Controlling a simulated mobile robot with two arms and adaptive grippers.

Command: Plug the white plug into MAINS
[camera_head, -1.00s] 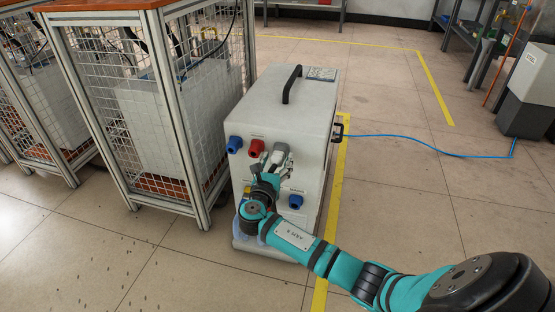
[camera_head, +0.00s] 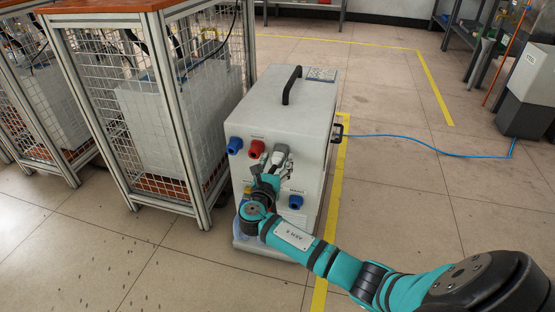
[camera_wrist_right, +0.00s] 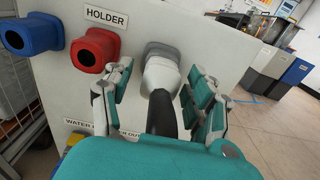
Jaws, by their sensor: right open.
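The white plug (camera_wrist_right: 161,74) sits in a grey socket on the front of a white cabinet (camera_head: 280,105), to the right of a red socket (camera_wrist_right: 94,50) near the HOLDER label. Its black cable runs toward me and passes under my wrist. My right gripper (camera_wrist_right: 159,80) is open, with one finger on each side of the plug and visible gaps between. In the head view the plug (camera_head: 279,156) shows just above the gripper. The blue MAINS socket (camera_head: 295,202) is lower right on the same face. My left gripper is not in view.
A blue socket (camera_head: 234,145) is at the cabinet's upper left. A black handle (camera_head: 291,86) is on top. A mesh cage (camera_head: 160,110) stands close on the left. A blue cable (camera_head: 430,145) crosses the floor on the right, where there is open space.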

